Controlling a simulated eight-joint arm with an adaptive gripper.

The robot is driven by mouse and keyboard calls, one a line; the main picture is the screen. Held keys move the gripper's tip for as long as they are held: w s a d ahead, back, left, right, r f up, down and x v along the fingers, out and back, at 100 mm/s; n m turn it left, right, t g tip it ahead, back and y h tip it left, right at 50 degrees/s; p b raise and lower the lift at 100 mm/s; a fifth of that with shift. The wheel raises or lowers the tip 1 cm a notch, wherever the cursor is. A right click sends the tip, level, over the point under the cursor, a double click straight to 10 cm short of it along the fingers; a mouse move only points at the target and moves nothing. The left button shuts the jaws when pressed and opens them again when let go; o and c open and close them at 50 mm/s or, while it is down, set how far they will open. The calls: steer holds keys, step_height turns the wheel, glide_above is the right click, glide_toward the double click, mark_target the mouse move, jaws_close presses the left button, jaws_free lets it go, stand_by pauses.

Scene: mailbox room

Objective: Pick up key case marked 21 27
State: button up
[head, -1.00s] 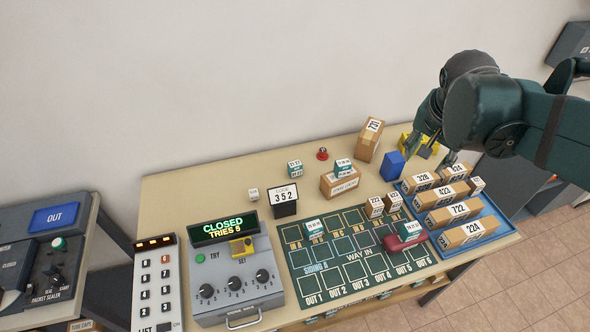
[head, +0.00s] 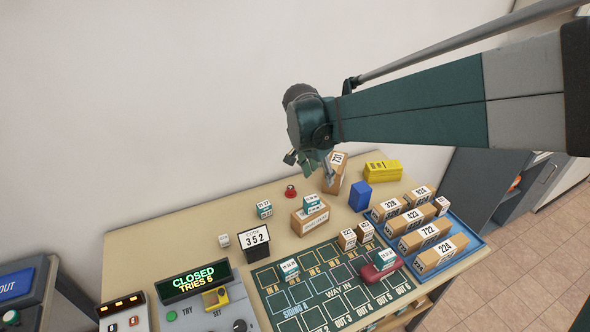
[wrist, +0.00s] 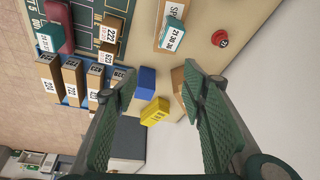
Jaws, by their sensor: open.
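A small teal-and-white key case (head: 264,209) stands on the bench left of the parcel; its small print looks like 21 27, though it is hard to read. A similar case (head: 311,203) lies on top of a brown parcel (head: 309,219); in the wrist view this case (wrist: 172,34) seems to read 21 30 36. My gripper (head: 310,168) is open and empty, above the back of the bench, to the right of and higher than the left case. In the wrist view its fingers (wrist: 160,82) are spread apart. I cannot make out the left case in the wrist view.
A red button (head: 291,191), an upright parcel (head: 335,172), a blue box (head: 360,196) and yellow block (head: 383,170) stand nearby. A blue tray (head: 478,245) holds parcels.

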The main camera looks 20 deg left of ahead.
steer(key=a+f+m, duration=0.1)
steer(key=a+f, duration=0.6)
steer(key=a, duration=0.5)
steer(key=m+h, duration=0.1)
steer(key=m, duration=0.1)
glide_above(263, 204)
steer(key=s+a, duration=0.2)
steer(key=s, duration=0.1)
step_height(263, 204, down, 8)
steer(key=shift+w+f, duration=0.25)
steer(key=shift+d, duration=0.1)
steer(key=shift+x, duration=1.25)
steer(key=shift+d+f, duration=0.1)
steer(key=shift+b+x, duration=0.45)
steer(key=shift+x, duration=2.1)
steer(key=shift+w+d, duration=0.1)
steer(key=shift+c, duration=0.3)
